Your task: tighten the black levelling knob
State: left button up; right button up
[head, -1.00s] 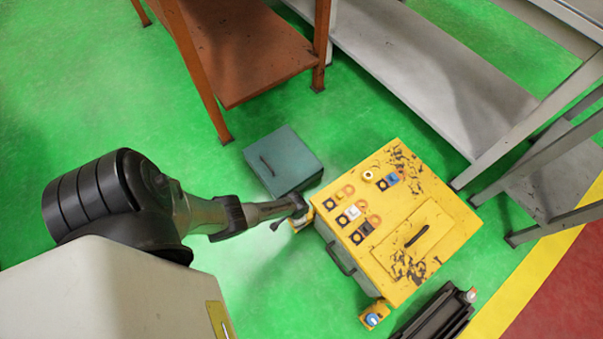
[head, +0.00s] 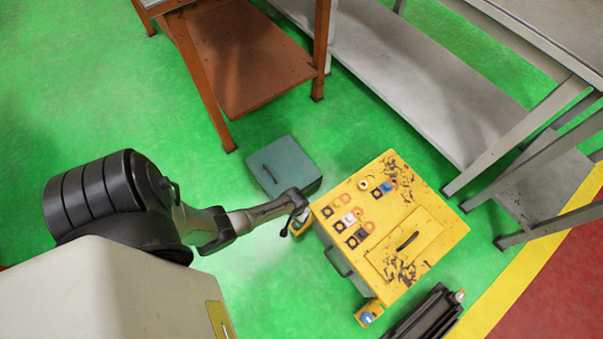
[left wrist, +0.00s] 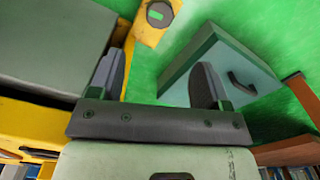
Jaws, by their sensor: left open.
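The yellow machine box (head: 425,243) has small yellow corner feet. One foot (head: 301,229) is partly behind my left gripper (head: 293,215); another foot (head: 369,313), at the front corner, carries a blue and white piece. My right gripper is not in view.
A teal box (head: 290,160) with a handle stands on the green floor behind the gripper. An orange table (head: 245,75) and a grey shelf frame (head: 430,85) stand further back. A dark ribbed part (head: 425,315) lies near the front.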

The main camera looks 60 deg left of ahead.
pick_arm(q)
jog(key=d+r+m+p, duration=0.1)
jog(key=r+p, duration=0.3)
jog(key=r, duration=0.6)
jog(key=d+r+m+t+p, duration=0.1)
jog(key=d+r+p, duration=0.3)
jog(key=r, duration=0.6)
jog(key=shift+m+p, duration=0.3)
jog(key=shift+m, duration=0.5)
